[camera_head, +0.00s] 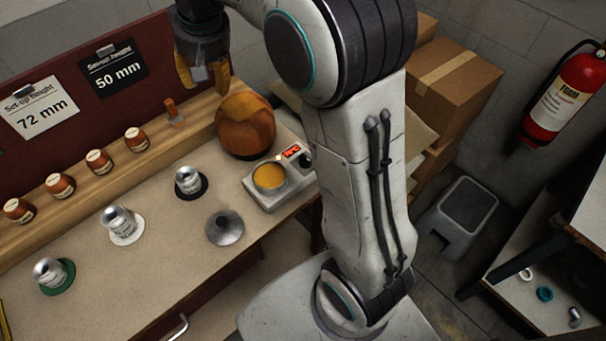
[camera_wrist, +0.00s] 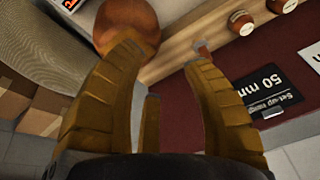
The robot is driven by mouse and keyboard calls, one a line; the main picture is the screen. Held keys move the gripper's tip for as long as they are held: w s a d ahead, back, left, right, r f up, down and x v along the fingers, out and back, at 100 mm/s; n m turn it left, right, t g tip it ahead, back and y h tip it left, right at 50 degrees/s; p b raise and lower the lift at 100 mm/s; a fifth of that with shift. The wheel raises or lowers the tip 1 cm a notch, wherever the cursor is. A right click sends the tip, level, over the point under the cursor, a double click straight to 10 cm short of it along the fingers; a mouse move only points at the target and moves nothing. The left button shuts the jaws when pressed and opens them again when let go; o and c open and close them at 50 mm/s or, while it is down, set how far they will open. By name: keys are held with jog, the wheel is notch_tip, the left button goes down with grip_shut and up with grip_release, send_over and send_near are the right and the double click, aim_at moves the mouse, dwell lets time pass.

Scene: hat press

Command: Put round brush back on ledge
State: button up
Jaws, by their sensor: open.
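A small brush-like piece (camera_head: 174,114) with an orange-brown handle and a paler lower part stands at the ledge (camera_head: 75,187), near its right end. It also shows in the wrist view (camera_wrist: 202,47), beyond my fingertips; I take it for the round brush, but its bristles are too small to make out. My gripper (camera_head: 204,84) is open and empty, raised above the right end of the ledge, to the upper right of the brush and apart from it. In the wrist view my open fingers (camera_wrist: 165,60) have nothing between them.
A round brown wooden block (camera_head: 245,126) stands close below my gripper. Several brown jars (camera_head: 99,160) line the ledge. Height signs (camera_head: 113,68) hang behind.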

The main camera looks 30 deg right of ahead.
jog(key=s+d+f, duration=0.2)
jog(key=s, duration=1.1)
jog(key=s+d+f+n, duration=0.1)
jog(key=s+d+f, duration=0.2)
jog(key=s, duration=1)
jog(key=shift+s+d+f+n, duration=0.15)
jog(key=shift+d+n, duration=0.1)
jog(key=shift+n, duration=0.05)
